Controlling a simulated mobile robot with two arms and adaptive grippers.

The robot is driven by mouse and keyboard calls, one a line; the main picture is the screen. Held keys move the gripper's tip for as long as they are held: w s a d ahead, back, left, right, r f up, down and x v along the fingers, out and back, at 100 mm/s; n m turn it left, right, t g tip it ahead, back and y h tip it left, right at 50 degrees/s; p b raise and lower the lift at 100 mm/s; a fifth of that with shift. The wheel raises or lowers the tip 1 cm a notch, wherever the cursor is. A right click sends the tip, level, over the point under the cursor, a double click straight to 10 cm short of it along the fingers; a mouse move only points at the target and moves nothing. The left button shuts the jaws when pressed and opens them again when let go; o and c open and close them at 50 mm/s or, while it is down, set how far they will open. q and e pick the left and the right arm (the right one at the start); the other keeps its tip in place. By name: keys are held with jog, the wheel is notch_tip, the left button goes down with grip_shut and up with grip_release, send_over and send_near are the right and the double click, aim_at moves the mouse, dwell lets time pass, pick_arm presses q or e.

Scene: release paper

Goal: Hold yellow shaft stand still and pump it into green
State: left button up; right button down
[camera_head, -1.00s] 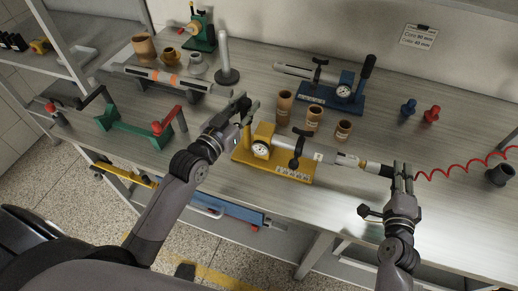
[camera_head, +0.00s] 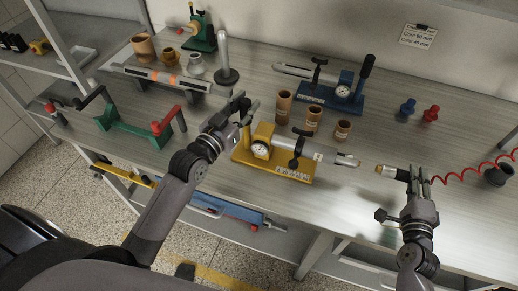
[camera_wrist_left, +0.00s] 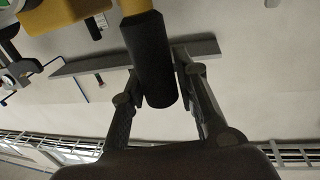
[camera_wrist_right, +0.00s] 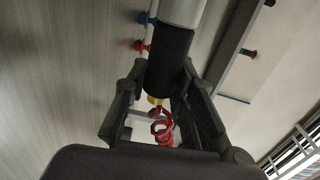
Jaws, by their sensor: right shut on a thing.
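The yellow shaft stand (camera_head: 275,167) sits near the table's front edge, with a round gauge (camera_head: 260,150) and a silver shaft (camera_head: 325,154) pointing right. I cannot read the gauge's needle or any green zone. My left gripper (camera_head: 245,103) is at the stand's black handle; in the left wrist view the handle (camera_wrist_left: 152,65) lies between its fingers, but firm contact is unclear. My right gripper (camera_head: 417,174) is shut on the black grip of the air nozzle (camera_head: 390,170), also seen in the right wrist view (camera_wrist_right: 170,60). The nozzle's tip is apart from the shaft's end.
A red coiled hose (camera_head: 470,172) runs right from the nozzle. Several brown cups (camera_head: 312,120) and a blue shaft stand (camera_head: 330,98) stand behind. Blue (camera_head: 408,107) and red (camera_head: 431,114) knobs are at the back right. A dark cup (camera_head: 499,175) stands far right.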

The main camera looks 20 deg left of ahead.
pick_arm(q)
jog(key=o, duration=0.4)
jog(key=shift+f, duration=0.3)
jog(key=s, duration=0.4)
jog(key=s+a, duration=0.1)
jog(key=s, duration=0.3)
jog(key=s+a, duration=0.1)
jog(key=s, duration=0.2)
jog(key=shift+s+a+r, duration=0.2)
jog(key=shift+s, duration=0.2)
